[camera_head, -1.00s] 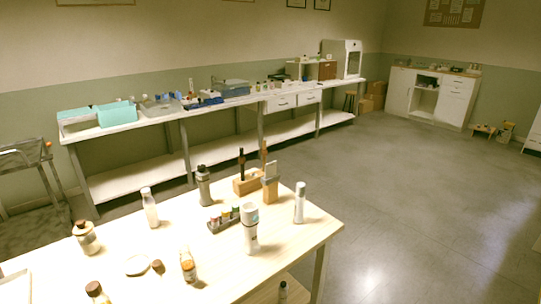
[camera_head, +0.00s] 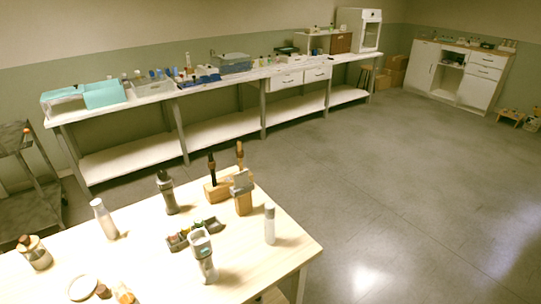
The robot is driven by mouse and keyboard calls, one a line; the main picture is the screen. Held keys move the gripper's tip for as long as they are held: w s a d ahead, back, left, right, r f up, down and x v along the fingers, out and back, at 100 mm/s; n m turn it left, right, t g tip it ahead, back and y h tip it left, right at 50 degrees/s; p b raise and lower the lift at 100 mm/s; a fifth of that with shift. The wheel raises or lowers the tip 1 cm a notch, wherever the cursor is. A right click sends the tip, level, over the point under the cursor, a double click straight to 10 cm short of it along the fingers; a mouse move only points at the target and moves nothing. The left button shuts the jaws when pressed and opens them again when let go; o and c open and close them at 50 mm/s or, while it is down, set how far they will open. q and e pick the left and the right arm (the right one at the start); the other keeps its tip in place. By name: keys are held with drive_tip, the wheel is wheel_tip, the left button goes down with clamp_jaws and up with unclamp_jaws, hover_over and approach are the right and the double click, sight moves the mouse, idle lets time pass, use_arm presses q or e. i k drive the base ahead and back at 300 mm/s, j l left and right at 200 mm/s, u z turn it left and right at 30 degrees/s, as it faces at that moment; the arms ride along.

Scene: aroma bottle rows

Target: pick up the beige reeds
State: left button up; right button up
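I cannot make out any beige reeds for certain. A wooden block (camera_head: 216,191) on the near table (camera_head: 150,262) holds a dark upright tool (camera_head: 211,163). A brown-topped upright piece (camera_head: 240,154) stands beside it, too small to identify. A second wooden block (camera_head: 243,204) with a grey plate on it stands just in front. Neither of my grippers shows in the view.
White bottles (camera_head: 104,218), (camera_head: 270,224) and (camera_head: 203,256), a dark bottle (camera_head: 167,192) and a brown-capped jar (camera_head: 34,252) stand on the near table. A small rack (camera_head: 194,234) holds coloured vials. A long bench (camera_head: 213,86) runs along the wall.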

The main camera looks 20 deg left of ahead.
sight(239, 153)
drive_tip(key=i+l+z, duration=0.2)
drive_tip(key=i+l, duration=0.2)
drive_tip(key=i+l+z, duration=0.25)
drive_tip(key=i, duration=0.25)
drive_tip(key=i+l+z, duration=0.2)
drive_tip(key=i, duration=0.25)
drive_tip(key=i+l+z, duration=0.25)
drive_tip(key=i, duration=0.25)
drive_tip(key=i+j+z, duration=0.25)
drive_tip(key=i, duration=0.2)
drive_tip(key=i+j+z, duration=0.2)
drive_tip(key=i+j, duration=0.2)
drive_tip(key=i+j+z, duration=0.25)
drive_tip(key=j, duration=0.3)
drive_tip(key=i+j+z, duration=0.1)
drive_tip(key=j+z, duration=0.3)
drive_tip(key=j, duration=0.75)
drive_tip(key=k+j+z, duration=0.15)
drive_tip(key=j, duration=0.3)
drive_tip(key=k+j+z, duration=0.15)
drive_tip(key=j, duration=0.3)
drive_tip(key=k+j+z, duration=0.1)
drive_tip(key=j, duration=0.3)
drive_tip(key=k+j+z, duration=0.15)
drive_tip(key=j, duration=0.25)
drive_tip(key=k+j+z, duration=0.15)
drive_tip(key=j, duration=0.25)
drive_tip(key=k+j+z, duration=0.15)
drive_tip(key=k+j, duration=0.15)
